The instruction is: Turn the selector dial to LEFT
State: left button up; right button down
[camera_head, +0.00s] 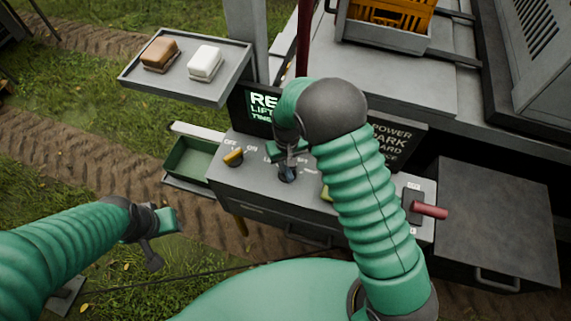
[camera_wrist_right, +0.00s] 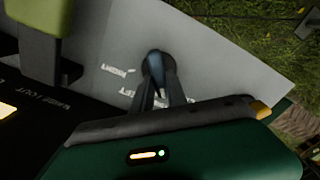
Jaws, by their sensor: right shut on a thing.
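The selector dial is a dark blue knob (camera_head: 287,174) on the grey control panel (camera_head: 262,190). It also shows in the right wrist view (camera_wrist_right: 156,66), between the fingertips. My right gripper (camera_head: 287,160) reaches down onto it from above and is shut on it; the wrist view shows both dark fingers (camera_wrist_right: 160,88) at the knob. White lettering sits on the panel beside the dial, upside down in the wrist view and partly hidden by the fingers. I cannot tell which mark the knob points at. My left gripper (camera_head: 158,238) hangs over the ground at the left, away from the panel.
A red-handled lever (camera_head: 430,210) is at the panel's right. A lit screen (camera_head: 262,104) stands behind, partly covered by my right arm. A tray (camera_head: 134,79) holds brown and white blocks. A green bin (camera_head: 190,162) is at the left.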

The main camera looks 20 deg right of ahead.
jog(key=shift+s+f+m, duration=0.15)
jog(key=shift+s+m, duration=0.15)
jog(key=shift+m, duration=0.6)
jog(key=m, duration=0.3)
jog(key=shift+d+m, duration=0.15)
jog(key=shift+m, duration=0.25)
jog(key=m, duration=0.5)
jog(key=shift+s+m+p, duration=0.2)
jog(key=shift+m+p, duration=0.1)
jog(key=c, duration=1.3)
grip_release()
jog(key=shift+w, duration=0.1)
jog(key=shift+a, duration=0.2)
jog(key=shift+w+r, duration=0.1)
jog(key=shift+r, duration=0.15)
